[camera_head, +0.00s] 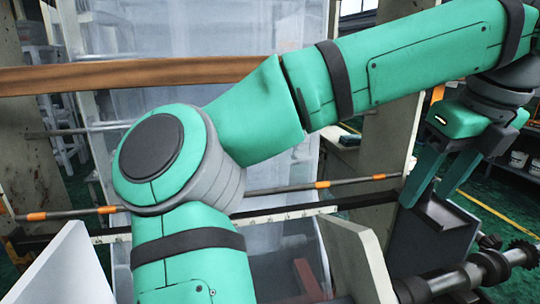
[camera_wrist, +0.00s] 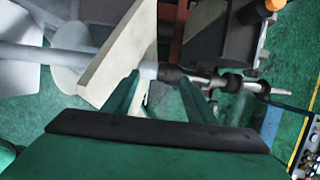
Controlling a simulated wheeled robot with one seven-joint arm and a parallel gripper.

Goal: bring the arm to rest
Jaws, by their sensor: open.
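My green arm crosses the head view from the lower left to the upper right. My gripper (camera_head: 432,200) hangs from its end at the right, fingers pointing down, above the machine's metal shaft. In the wrist view my gripper (camera_wrist: 160,85) shows two green fingers spread apart with nothing held between them. Behind and below the fingertips is the metal shaft (camera_wrist: 212,82) with dark collars. I cannot tell how far the fingertips are from it. My arm hides much of the middle of the head view.
A pale panel (camera_head: 352,258) stands close below my arm, and the shaft with a gear (camera_head: 495,266) lies at the lower right. A rod with orange bands (camera_head: 300,188) and a brown beam (camera_head: 120,74) run across behind my arm. Green floor (camera_wrist: 290,75) shows at the right.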

